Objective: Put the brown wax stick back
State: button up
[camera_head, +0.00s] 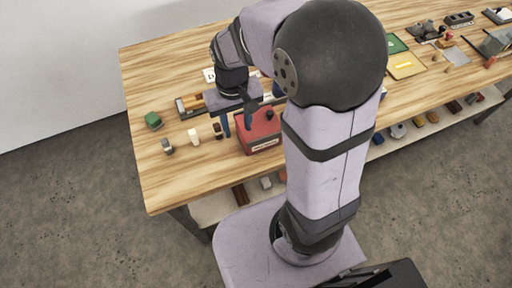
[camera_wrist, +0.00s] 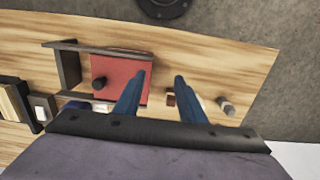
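My gripper (camera_head: 238,132) has two blue fingers, spread apart with nothing visibly held between them. It hangs over the table beside the red box. In the wrist view the open fingers (camera_wrist: 162,78) point toward the table, the left one overlapping the red box. A small dark brown piece (camera_head: 217,130), likely the brown wax stick, stands on the table just left of the fingers. In the wrist view a small brown piece (camera_wrist: 171,99) shows between the fingers, partly hidden by the right one. The red box (camera_head: 259,132) has a black knob.
A cream piece (camera_head: 193,136), a grey piece (camera_head: 167,146) and a green block (camera_head: 153,120) stand to the left. A dark tray (camera_head: 182,110) lies behind the gripper. A dark frame (camera_wrist: 68,68) borders the red box. The table's front left is bare.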

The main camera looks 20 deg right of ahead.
jog(key=s+d+f, duration=0.1)
jog(key=s+d, duration=0.1)
jog(key=s, duration=0.7)
jog(key=shift+s+d+f, duration=0.2)
jog(key=shift+s+f, duration=0.1)
jog(key=shift+s, duration=0.1)
